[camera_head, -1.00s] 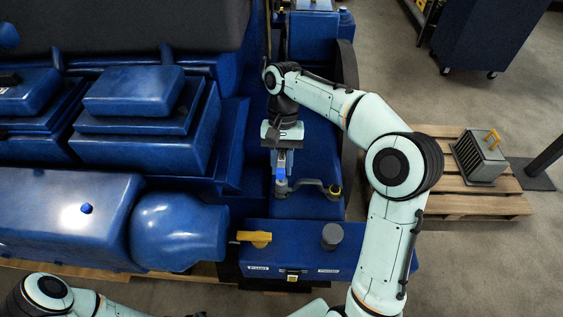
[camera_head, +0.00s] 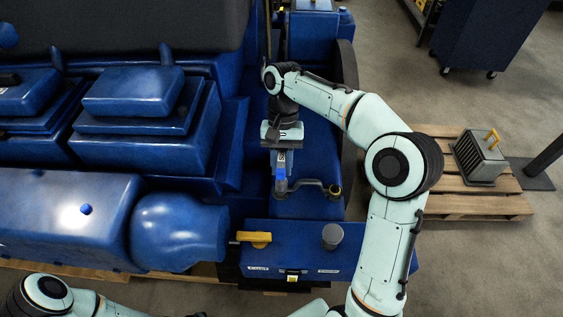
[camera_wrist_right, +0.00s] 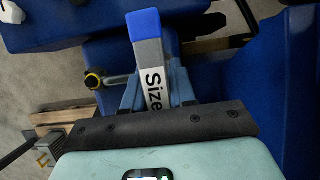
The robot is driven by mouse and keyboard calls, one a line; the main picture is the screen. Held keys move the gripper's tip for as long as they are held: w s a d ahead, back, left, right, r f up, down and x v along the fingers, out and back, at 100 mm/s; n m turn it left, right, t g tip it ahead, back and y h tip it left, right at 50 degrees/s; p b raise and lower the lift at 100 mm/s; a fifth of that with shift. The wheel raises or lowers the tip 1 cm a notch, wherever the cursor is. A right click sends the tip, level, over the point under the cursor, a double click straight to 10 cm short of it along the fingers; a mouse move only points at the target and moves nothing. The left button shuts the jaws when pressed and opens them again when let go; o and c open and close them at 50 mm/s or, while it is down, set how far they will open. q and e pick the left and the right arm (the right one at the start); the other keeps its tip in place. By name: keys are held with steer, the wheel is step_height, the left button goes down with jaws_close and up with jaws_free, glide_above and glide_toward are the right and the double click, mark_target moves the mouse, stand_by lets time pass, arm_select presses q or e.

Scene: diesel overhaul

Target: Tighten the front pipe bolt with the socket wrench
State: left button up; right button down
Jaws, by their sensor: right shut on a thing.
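The socket wrench (camera_head: 281,171) is held in my right gripper (camera_head: 283,152) over the blue block at the engine's end. In the right wrist view its grey handle (camera_wrist_right: 152,75) with a blue end and the printed word "Size" sticks out between the fingers of my right gripper (camera_wrist_right: 158,92). A grey pipe (camera_head: 308,183) with a yellow-ringed end lies just below the wrench; it also shows in the wrist view (camera_wrist_right: 118,80). The front pipe bolt cannot be made out, nor whether the socket sits on it. My left gripper is out of view; only its arm shows at bottom left.
The large blue engine (camera_head: 60,215) fills the left side. A blue box with a yellow handle (camera_head: 254,238) and a grey cap (camera_head: 332,235) stands in front. A wooden pallet (camera_head: 470,206) carrying a grey finned part (camera_head: 479,157) is at right.

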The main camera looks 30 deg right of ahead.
mark_target(282, 155)
stand_by(0.6)
steer(key=shift+r, duration=1.75)
steer(key=shift+r, duration=3)
